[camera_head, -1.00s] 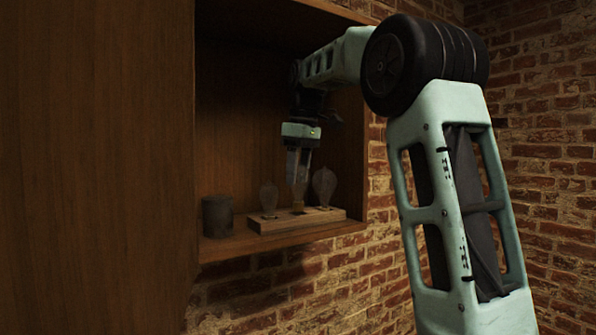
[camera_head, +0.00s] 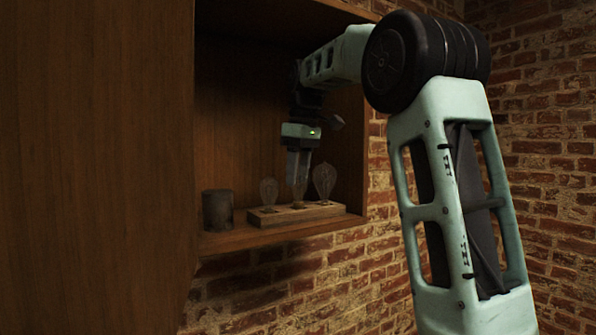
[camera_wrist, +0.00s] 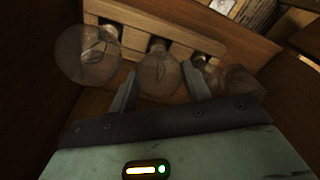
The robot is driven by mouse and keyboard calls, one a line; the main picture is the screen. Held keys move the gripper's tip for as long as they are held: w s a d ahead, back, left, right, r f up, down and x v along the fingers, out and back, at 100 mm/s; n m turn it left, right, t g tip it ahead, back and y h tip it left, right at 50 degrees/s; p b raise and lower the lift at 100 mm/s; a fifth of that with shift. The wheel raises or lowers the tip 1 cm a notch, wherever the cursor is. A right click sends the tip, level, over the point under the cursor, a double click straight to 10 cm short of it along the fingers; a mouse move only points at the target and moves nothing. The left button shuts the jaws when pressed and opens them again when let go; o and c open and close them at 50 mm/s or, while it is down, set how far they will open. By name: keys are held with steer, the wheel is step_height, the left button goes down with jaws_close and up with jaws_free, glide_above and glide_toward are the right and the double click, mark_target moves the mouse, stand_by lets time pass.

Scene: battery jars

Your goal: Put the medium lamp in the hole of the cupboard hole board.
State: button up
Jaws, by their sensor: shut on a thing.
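The hole board (camera_head: 318,212) is a pale wooden block on the cupboard floor; it also shows in the wrist view (camera_wrist: 190,38). My gripper (camera_head: 299,178) is above its middle, pointing down, its fingers shut on the medium lamp (camera_head: 299,193). In the wrist view the medium lamp's clear glass bulb (camera_wrist: 158,72) sits between the fingertips (camera_wrist: 160,88). The lamp is upright, its metal base at the middle of the board. How deep the base sits in the hole I cannot tell.
A larger lamp (camera_head: 324,181) stands in the board on one side and a smaller lamp (camera_head: 269,191) on the other, both close to my fingers. A dark jar (camera_head: 217,210) stands left of the board. The cupboard's walls enclose my gripper.

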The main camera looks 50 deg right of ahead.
steer(key=shift+f, duration=0.15)
steer(key=o, duration=1.1)
steer(key=shift+o, duration=0.2)
steer(key=shift+s+d+r+b, duration=0.1)
steer(key=shift+s+r+b, duration=0.05)
steer(key=shift+r, duration=1.1)
steer(key=shift+s+r+b, duration=0.1)
steer(key=shift+r+b, duration=0.05)
steer(key=shift+r, duration=1.1)
steer(key=shift+s+d+r+b, duration=0.1)
steer(key=shift+s+r+b, duration=0.05)
steer(key=shift+r, duration=1.1)
